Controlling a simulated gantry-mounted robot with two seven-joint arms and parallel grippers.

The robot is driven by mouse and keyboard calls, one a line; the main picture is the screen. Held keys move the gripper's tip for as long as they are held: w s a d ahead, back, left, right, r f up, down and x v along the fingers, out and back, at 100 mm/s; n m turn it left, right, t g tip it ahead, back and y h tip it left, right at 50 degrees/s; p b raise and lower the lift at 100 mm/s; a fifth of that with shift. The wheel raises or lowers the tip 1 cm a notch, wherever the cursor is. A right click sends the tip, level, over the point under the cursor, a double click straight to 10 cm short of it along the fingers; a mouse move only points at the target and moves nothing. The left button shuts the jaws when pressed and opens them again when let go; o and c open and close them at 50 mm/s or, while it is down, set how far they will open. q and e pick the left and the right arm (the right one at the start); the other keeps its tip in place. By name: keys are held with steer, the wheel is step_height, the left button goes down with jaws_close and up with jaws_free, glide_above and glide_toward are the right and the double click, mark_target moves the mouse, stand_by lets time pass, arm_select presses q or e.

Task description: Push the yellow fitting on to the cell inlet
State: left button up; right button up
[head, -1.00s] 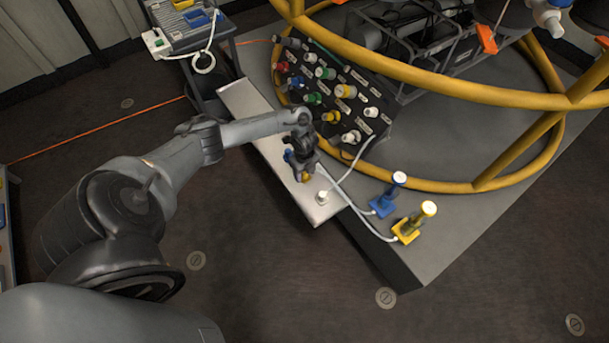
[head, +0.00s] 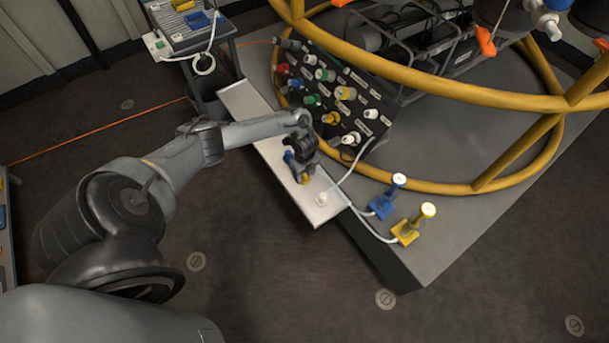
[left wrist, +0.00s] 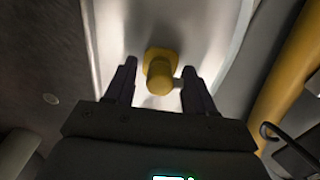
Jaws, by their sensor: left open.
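The yellow fitting (left wrist: 158,75) stands on the pale shelf (left wrist: 112,45) between the two fingers of my left gripper (left wrist: 159,68) in the left wrist view. The fingers are open, with a gap showing on each side of it. In the head view my left gripper (head: 302,167) is low over the shelf, and the yellow fitting (head: 305,179) partly shows beneath it. The dark sloped panel (head: 318,112) carries several coloured, labelled ports, including a yellow one (head: 331,118). The labels are too small to read, so I cannot tell which is the cell inlet. My right gripper is not in view.
A blue fitting (head: 289,156) and a white fitting (head: 321,199) stand close to the left gripper. Blue (head: 383,207) and yellow (head: 405,232) hose stands are at right. A yellow tubular rail (head: 445,90) curves past the panel. The shelf's upper-left part is clear.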

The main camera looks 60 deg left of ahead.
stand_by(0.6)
arm_select(q)
jaws_close()
stand_by(0.3)
steer(key=shift+r+p, duration=0.25)
steer(key=shift+p, duration=0.15)
steer(key=shift+r+p, duration=1.8)
steer(key=shift+p, duration=0.05)
steer(key=shift+r+p, duration=1)
